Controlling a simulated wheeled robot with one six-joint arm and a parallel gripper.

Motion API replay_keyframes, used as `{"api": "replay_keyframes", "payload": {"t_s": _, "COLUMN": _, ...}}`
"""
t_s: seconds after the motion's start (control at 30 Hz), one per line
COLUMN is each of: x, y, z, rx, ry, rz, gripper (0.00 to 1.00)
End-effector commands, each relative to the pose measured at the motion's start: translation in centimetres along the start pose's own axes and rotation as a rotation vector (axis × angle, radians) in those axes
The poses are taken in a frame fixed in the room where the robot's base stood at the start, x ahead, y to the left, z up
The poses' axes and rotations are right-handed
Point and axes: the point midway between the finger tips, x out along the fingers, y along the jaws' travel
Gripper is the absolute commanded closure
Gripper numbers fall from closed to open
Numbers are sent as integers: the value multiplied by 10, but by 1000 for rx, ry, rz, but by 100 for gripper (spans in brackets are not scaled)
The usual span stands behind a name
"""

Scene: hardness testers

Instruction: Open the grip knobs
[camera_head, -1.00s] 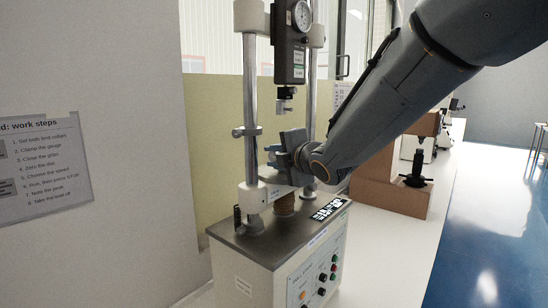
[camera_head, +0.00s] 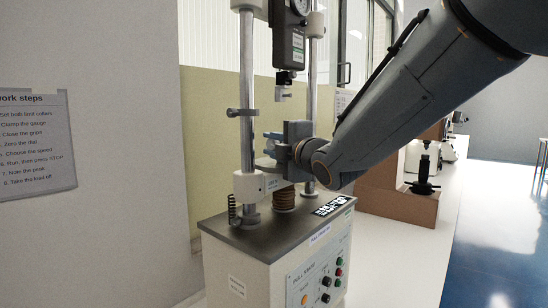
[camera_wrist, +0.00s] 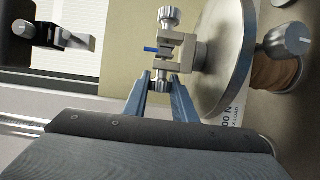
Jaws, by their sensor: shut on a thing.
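The lower grip (camera_wrist: 187,54) of the pull tester shows in the wrist view with two ribbed metal knobs on opposite sides. The far knob (camera_wrist: 169,17) is free. The near knob (camera_wrist: 160,81) sits between the blue fingertips of my gripper (camera_wrist: 160,88), which is shut on it. A thin blue piece (camera_wrist: 151,49) lies at the jaws of this grip. In the head view my gripper (camera_head: 277,137) reaches in between the columns and hides most of the lower grip. The upper grip (camera_head: 284,79) hangs above, under the force gauge (camera_head: 287,42).
Two upright columns (camera_head: 246,90) flank the grips. A round metal plate (camera_wrist: 226,55) and a side knob (camera_wrist: 285,42) stand close to the lower grip. The tester's base has a control panel (camera_head: 322,275). A brown stand (camera_head: 395,203) is on the bench at right.

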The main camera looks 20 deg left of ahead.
Motion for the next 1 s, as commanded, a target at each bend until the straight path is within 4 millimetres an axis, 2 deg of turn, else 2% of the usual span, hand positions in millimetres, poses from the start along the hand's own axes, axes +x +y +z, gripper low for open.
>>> {"api": "replay_keyframes", "payload": {"t_s": 0.6, "x": 0, "y": -2, "z": 0, "rx": 62, "ry": 2, "rz": 154, "gripper": 98}}
{"api": "replay_keyframes", "payload": {"t_s": 1.0, "x": -1, "y": 1, "z": 0, "rx": 70, "ry": 1, "rz": 172, "gripper": 98}}
